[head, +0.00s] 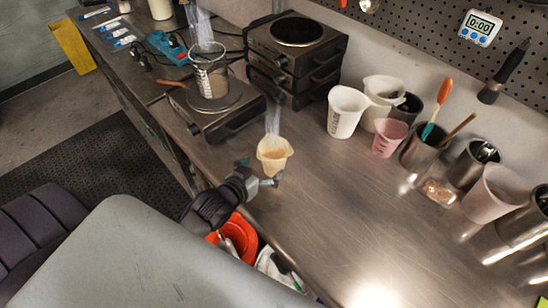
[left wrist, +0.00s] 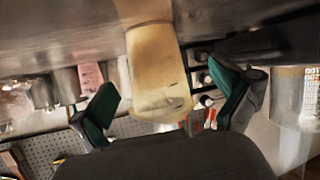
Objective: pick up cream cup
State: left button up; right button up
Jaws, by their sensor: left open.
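The cream cup (head: 274,155) stands upright on the steel bench in the head view, with faint steam above it. My left gripper (head: 260,183) is open just in front of the cup, at the near edge of the bench. In the left wrist view the cream cup (left wrist: 160,75) lies between the two spread green-padded fingers of the left gripper (left wrist: 165,105). I cannot tell whether either finger touches it. My right gripper is not in view.
A hot plate (head: 217,112) with a steaming beaker (head: 211,80) stands left of the cup. Stacked hot plates (head: 294,55) are behind. White cups (head: 345,110), a pink cup (head: 389,138) and metal tool holders (head: 420,150) line the back right. The bench right of the cup is clear.

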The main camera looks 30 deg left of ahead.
aim_at(280, 155)
pick_arm(q)
jog(key=shift+w+d, duration=0.1)
jog(key=shift+w, duration=0.2)
jog(key=x, duration=0.1)
jog(key=p+x, duration=0.1)
jog(key=x, duration=0.3)
jog(key=shift+d+r+p, duration=0.1)
jog(key=shift+d+p, duration=0.25)
jog(key=shift+s, duration=0.2)
jog(key=shift+c, duration=1)
jog(key=c, duration=1)
jog(key=shift+c, duration=1.3)
jog(key=shift+r, duration=0.2)
